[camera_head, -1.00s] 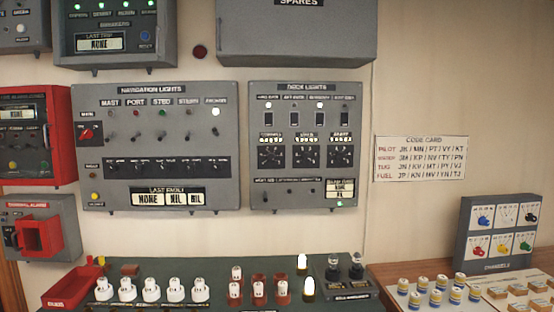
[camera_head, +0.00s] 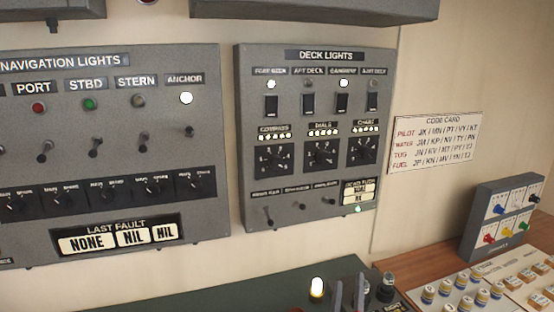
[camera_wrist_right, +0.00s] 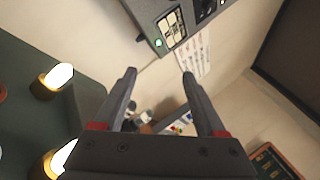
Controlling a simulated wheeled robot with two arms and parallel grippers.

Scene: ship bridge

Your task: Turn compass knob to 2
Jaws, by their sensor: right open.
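The compass knob (camera_head: 274,158) is a black rotary knob on a square dial under the COMPASS label, at the left of the three dials on the grey deck lights panel (camera_head: 314,215) in the head view. Its exact setting is too small to read. My right gripper (camera_head: 349,292) shows at the bottom edge of the head view, below the panel and apart from it. In the right wrist view my right gripper (camera_wrist_right: 159,76) is open with nothing between the fingers. The panel's lower corner shows beyond them. My left gripper is not in view.
The navigation lights panel (camera_head: 205,225) is left of the deck lights panel. A code card (camera_head: 435,141) is on the wall to the right. A lit lamp (camera_head: 317,288) stands on the green console below. A grey dimmer box (camera_head: 503,215) stands on the wooden desk at right.

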